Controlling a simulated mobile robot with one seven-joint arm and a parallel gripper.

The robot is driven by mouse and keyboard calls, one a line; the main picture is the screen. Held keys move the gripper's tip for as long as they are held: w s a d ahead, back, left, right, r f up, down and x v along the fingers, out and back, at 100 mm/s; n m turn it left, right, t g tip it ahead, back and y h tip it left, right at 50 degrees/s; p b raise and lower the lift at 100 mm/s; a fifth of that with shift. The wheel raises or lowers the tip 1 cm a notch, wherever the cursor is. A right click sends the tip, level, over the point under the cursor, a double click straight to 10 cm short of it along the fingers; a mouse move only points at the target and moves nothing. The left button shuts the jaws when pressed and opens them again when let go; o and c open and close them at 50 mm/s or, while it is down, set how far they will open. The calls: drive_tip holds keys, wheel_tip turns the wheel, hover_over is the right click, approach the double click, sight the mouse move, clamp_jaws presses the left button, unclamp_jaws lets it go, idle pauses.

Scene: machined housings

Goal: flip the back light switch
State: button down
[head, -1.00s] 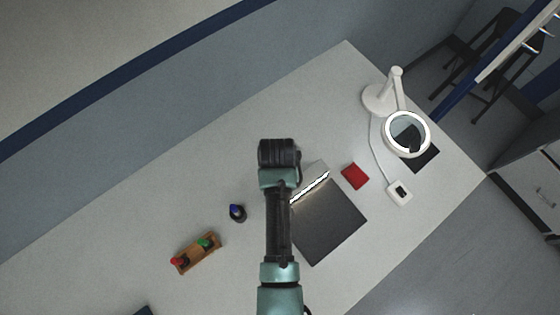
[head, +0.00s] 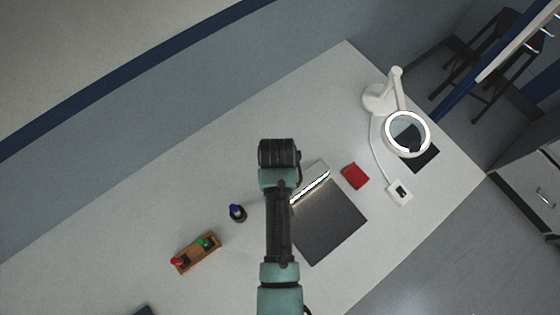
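A white switch box (head: 399,193) with a small dark rocker lies near the right front edge of the table. A thin cord runs from it toward the white ring lamp (head: 388,127), whose ring glows. I cannot tell which way the rocker is set. A lit light bar (head: 311,187) stands at the back edge of a dark panel (head: 330,225), left of the switch box. My arm reaches up the middle of the head view, left of the switch box and apart from it. My gripper's fingers are not visible.
A red block (head: 355,176) lies between the light bar and the switch box. A dark bottle with a blue top (head: 237,213) and a wooden holder (head: 198,254) with red and green items stand left of my arm. A dark pad lies under the lamp ring. The table's back left is clear.

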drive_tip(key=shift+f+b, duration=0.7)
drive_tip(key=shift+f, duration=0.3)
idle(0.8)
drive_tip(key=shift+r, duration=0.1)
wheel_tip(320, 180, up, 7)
drive_tip(key=p, duration=0.7)
idle(0.6)
